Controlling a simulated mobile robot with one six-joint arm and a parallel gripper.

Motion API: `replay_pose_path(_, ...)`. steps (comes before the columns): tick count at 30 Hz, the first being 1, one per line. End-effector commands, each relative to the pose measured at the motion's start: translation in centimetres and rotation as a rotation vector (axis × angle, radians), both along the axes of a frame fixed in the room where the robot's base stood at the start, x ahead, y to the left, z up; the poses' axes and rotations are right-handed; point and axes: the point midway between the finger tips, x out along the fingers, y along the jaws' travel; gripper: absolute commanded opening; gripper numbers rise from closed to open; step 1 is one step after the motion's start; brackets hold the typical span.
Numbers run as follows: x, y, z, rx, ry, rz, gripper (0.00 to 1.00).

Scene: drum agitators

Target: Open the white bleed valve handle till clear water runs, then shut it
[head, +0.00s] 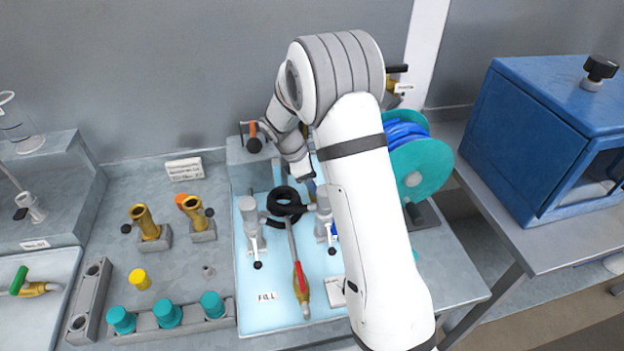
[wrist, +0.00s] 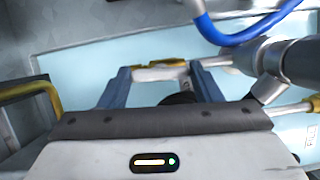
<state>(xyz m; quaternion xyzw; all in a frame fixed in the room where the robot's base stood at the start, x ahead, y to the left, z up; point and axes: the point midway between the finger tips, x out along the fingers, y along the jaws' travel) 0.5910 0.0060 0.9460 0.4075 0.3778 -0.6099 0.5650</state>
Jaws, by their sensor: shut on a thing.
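The white handle (wrist: 160,74), with yellow parts beside it, shows in the wrist view between my fingertips. My gripper (wrist: 160,68) has its two blue fingers shut on the handle, one on each side. In the head view, my gripper (head: 308,188) is over the back of the light blue tray (head: 255,313), near the black hose coil. The handle cannot be made out there, as my arm and gripper cover that spot. I cannot tell how far the handle is turned. No running water can be made out in either view.
A black hose coil (head: 286,204) and grey fittings (head: 250,222) stand close to my gripper. A teal reel (head: 423,168) with blue hose is right of my arm. A blue cabinet (head: 525,135) stands farther right.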

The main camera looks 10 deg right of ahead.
Motion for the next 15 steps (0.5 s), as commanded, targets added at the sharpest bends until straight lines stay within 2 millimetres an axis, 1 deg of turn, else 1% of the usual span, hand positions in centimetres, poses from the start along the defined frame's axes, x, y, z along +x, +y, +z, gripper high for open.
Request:
replay_pose_path(8, 0.03, -0.05, 0.02, 0.000, 0.000, -0.018, 0.35)
replay_pose_path(15, 0.14, -0.08, -0.01, 0.000, 0.000, -0.121, 0.35)
